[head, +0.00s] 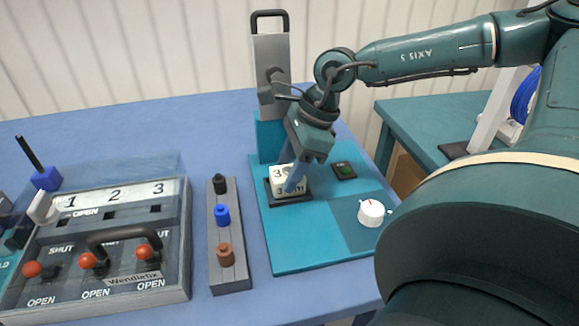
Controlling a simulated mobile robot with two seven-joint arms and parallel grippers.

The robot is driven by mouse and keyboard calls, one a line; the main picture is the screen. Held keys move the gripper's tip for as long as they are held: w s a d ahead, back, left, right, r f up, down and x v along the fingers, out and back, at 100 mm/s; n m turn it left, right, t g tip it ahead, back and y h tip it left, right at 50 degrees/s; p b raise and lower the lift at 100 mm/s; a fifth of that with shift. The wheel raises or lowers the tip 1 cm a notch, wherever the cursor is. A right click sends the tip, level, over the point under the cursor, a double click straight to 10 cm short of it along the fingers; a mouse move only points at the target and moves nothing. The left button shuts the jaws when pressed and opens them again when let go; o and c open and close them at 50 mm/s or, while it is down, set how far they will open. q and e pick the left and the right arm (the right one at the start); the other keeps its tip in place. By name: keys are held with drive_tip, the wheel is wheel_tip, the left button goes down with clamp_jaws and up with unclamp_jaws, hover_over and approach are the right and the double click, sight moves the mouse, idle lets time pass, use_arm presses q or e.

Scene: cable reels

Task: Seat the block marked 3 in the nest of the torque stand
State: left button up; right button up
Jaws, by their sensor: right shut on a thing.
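The white block marked 3 (279,173) is at the dark square nest (291,200) on the teal base of the torque stand (300,250). My right gripper (291,182) reaches down from the upper right with its fingers shut on the block. The block looks upright and at the nest, but whether it sits fully down cannot be told, as the fingers cover part of it. The stand's grey column (271,70) with a black top handle rises behind the gripper. My left gripper is not in view.
To the left are a grey rack (229,270) with black, blue and brown pegs and a lever panel (110,290) numbered 1 to 3. A second table (430,120) is at the right.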

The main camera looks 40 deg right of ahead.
drive_tip(key=shift+f, duration=0.25)
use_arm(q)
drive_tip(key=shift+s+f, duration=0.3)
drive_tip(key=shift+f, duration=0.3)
use_arm(e)
drive_tip(key=o, duration=1.1)
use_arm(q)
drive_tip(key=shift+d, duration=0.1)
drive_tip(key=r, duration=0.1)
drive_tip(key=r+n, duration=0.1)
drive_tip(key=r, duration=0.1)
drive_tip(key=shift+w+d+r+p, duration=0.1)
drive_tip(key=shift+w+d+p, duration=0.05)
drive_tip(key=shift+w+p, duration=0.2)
use_arm(e)
drive_tip(key=v, duration=1.3)
drive_tip(key=shift+r, duration=0.15)
